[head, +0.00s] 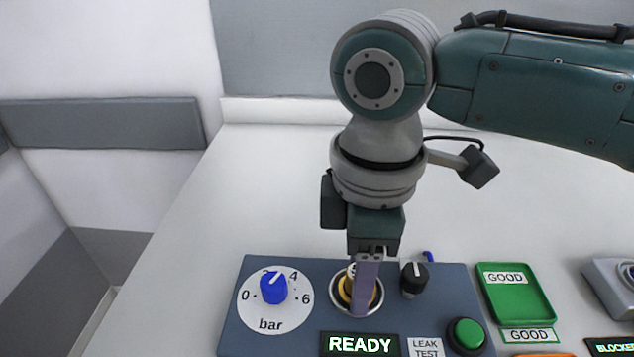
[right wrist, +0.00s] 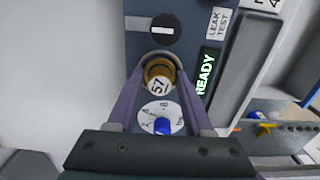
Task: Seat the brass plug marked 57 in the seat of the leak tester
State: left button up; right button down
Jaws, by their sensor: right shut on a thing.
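The brass plug marked 57 (right wrist: 158,76) is between the fingertips of my right gripper (right wrist: 160,72), its marked face toward the wrist camera. In the head view, my right gripper (head: 365,305) points down over the leak tester (head: 290,337) and is shut on the plug (head: 346,285), mostly hidden behind a finger. The seat, a round metal-rimmed opening (head: 375,305), surrounds the plug's lower part in the picture. I cannot tell how deep the plug sits in it. My left gripper is not in view.
A dial with a blue knob (head: 273,288) lies left of the seat. A black knob (head: 413,279), green button (head: 467,335) and lit READY display (head: 359,344) are close by. A green GOOD tray (head: 515,300) stands to the right. The table behind the tester is clear.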

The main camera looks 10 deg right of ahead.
jog(key=shift+c, duration=1.1)
grip_release()
jog(key=shift+o, duration=1.1)
